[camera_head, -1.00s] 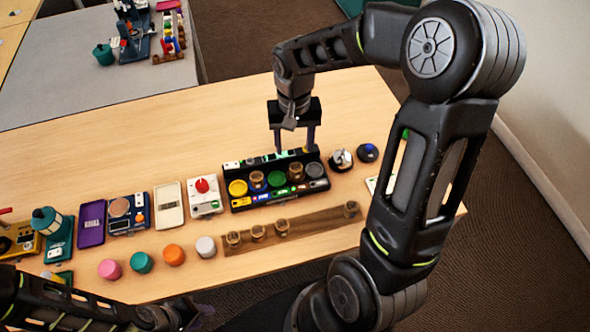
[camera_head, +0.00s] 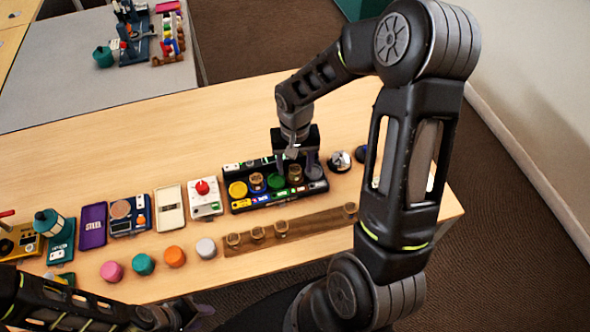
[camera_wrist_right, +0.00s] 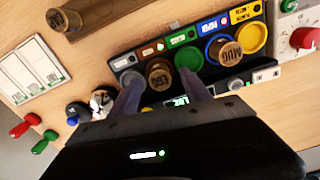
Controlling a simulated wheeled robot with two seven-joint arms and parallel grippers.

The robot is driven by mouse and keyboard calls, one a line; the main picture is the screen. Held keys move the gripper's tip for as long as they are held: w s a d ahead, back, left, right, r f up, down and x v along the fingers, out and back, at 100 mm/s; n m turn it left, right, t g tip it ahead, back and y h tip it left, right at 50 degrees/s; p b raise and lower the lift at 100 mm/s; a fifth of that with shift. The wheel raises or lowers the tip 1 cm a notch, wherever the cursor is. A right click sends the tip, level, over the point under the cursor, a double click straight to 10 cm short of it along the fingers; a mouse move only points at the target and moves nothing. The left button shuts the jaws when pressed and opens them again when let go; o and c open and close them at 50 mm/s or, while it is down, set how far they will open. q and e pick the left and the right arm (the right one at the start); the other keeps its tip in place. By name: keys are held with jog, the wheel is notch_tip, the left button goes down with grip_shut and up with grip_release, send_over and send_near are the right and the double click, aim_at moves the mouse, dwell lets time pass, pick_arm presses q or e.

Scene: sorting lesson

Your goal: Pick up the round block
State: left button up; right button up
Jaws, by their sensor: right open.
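Several round blocks are in view, and I cannot tell which is meant. A brown round block (camera_head: 295,175) stands in the black sorting tray (camera_head: 236,208), between green and grey round spots; it shows with lettering in the wrist view (camera_wrist_right: 160,77). Another brown block (camera_head: 256,182) stands in the tray, seen also in the wrist view (camera_wrist_right: 224,50). My right gripper (camera_head: 296,172) is open, pointing down over the tray. Its fingers (camera_wrist_right: 158,95) stand apart on either side of the first brown block. My left gripper (camera_head: 190,316) is low at the bottom edge, its jaws unclear.
Several brown round blocks stand on a wooden strip (camera_head: 315,225) in front of the tray. A red-knobbed device (camera_head: 204,199) is left of the tray.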

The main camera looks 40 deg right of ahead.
jog(key=shift+f, duration=0.35)
dwell(0.3)
grip_shut()
dwell(0.5)
